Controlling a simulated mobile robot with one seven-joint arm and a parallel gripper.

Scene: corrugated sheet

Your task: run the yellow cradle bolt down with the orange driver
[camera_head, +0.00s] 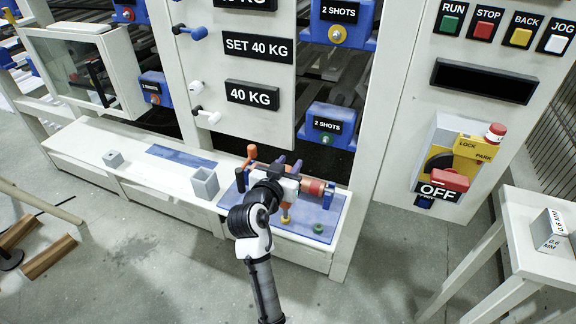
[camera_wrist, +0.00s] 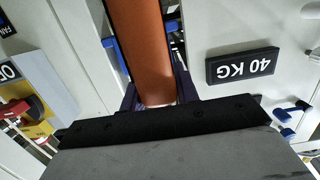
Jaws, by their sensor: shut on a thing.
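The orange driver shows in the wrist view as a thick orange cylinder (camera_wrist: 145,50) between my purple fingers. My gripper (camera_head: 289,166) is shut on it, low over the blue mat on the white bench. In the head view my own wrist hides much of the driver, so its tip and full tilt cannot be told. The yellow cradle bolt (camera_head: 337,34) sits in the upper right blue cradle (camera_head: 364,42), beside a "2 SHOTS" label. My gripper is well below and apart from it.
The blue mat (camera_head: 329,218) bears a green ring-like piece (camera_head: 319,228). A grey open box (camera_head: 204,184) stands to its left. A green bolt (camera_head: 324,141) sits in the lower right cradle. Blue and white pegs stick out of the panel. A control panel (camera_head: 437,150) stands right.

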